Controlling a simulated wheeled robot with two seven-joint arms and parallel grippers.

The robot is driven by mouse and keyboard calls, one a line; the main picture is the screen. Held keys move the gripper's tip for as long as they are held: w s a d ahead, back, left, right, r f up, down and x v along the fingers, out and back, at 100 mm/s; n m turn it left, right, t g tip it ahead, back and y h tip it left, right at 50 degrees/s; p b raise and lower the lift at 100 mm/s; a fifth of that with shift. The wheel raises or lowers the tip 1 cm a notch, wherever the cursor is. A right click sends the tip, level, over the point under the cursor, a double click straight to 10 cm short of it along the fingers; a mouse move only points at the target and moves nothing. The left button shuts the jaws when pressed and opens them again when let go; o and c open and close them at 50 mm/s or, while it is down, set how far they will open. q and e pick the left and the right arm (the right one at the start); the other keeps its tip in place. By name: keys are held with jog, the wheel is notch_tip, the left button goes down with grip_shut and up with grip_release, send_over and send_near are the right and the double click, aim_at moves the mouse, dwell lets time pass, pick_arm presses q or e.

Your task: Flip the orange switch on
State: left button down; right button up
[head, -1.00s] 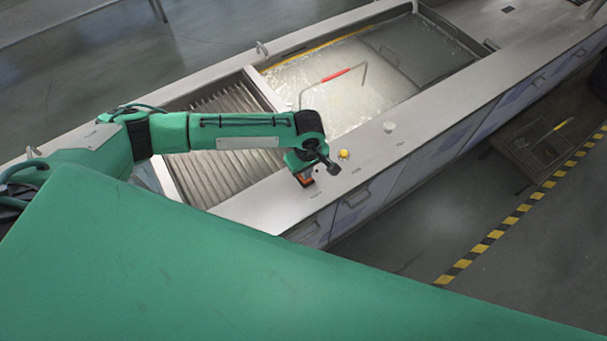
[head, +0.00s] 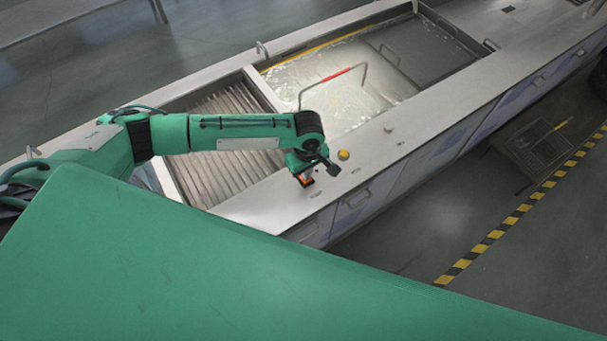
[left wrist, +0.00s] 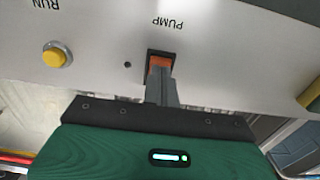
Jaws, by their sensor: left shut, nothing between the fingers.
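The orange switch (left wrist: 158,62) sits in a black frame below the "PUMP" label in the left wrist view. In the head view a bit of its orange (head: 307,182) shows under my left gripper (head: 304,176). In the left wrist view my left gripper (left wrist: 160,78) is shut, with nothing between its fingers. Its fingertips are at the switch and cover part of it. I cannot tell whether they touch it or which way the rocker is tilted. My right gripper is in neither view.
A yellow button (left wrist: 55,56) marked "RUN" is beside the switch; it also shows in the head view (head: 343,155). A white knob (head: 388,127) is farther along the counter. The liquid-filled tank (head: 436,91) holds a red-handled wire frame (head: 336,75). A ribbed bay (head: 215,165) lies under my arm.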

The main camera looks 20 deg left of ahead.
pick_arm(q)
jog(key=shift+f, duration=0.7)
jog(key=shift+r, duration=0.1)
notch_tip(320, 180, up, 5)
jog(key=p, duration=0.5)
jog(key=shift+p, duration=0.4)
jog(key=shift+r+p, duration=0.95)
jog(key=shift+p, duration=0.05)
jog(key=shift+f, duration=0.1)
